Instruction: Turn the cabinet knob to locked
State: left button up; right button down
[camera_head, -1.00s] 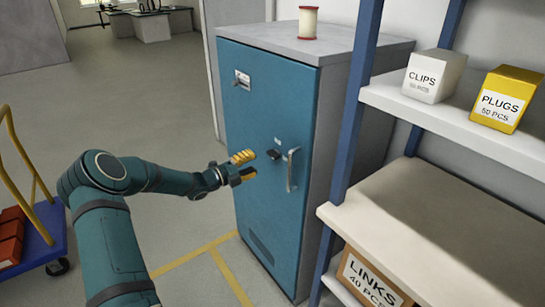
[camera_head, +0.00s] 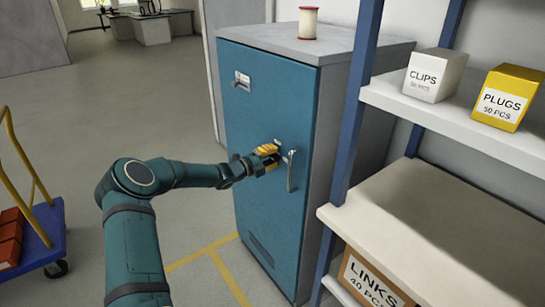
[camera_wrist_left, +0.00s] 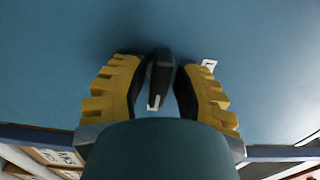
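The blue cabinet (camera_head: 265,95) stands in the middle of the head view with its door shut. Its small dark knob, left of the door handle (camera_head: 291,171), is mostly covered by my left gripper (camera_head: 269,157) in the head view. In the left wrist view the knob (camera_wrist_left: 159,75) lies between the two yellow fingers of my left gripper (camera_wrist_left: 161,88), with the dark pads close on both sides of it. A small white label (camera_wrist_left: 209,65) is next to the right finger. My right gripper is out of view.
A shelf rack with a blue post (camera_head: 355,105) stands close on the right, holding the clips box (camera_head: 434,75), plugs box (camera_head: 506,98) and links box (camera_head: 370,280). A spool (camera_head: 308,22) stands on the cabinet. A blue cart (camera_head: 45,240) is at the left.

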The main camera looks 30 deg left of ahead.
pick_arm(q)
grip_shut()
jog(key=shift+r+n, duration=0.1)
jog(key=shift+n, duration=0.4)
jog(key=n, duration=0.2)
jog(key=shift+n+b, duration=0.4)
jog(key=n, duration=0.3)
jog(key=shift+n, duration=0.4)
jog(key=n+p, duration=0.1)
jog(key=n, duration=0.4)
jog(key=shift+r, duration=0.1)
jog(key=n+p, duration=0.1)
jog(key=n, duration=0.4)
jog(key=shift+p, duration=0.4)
jog(key=shift+n, duration=0.3)
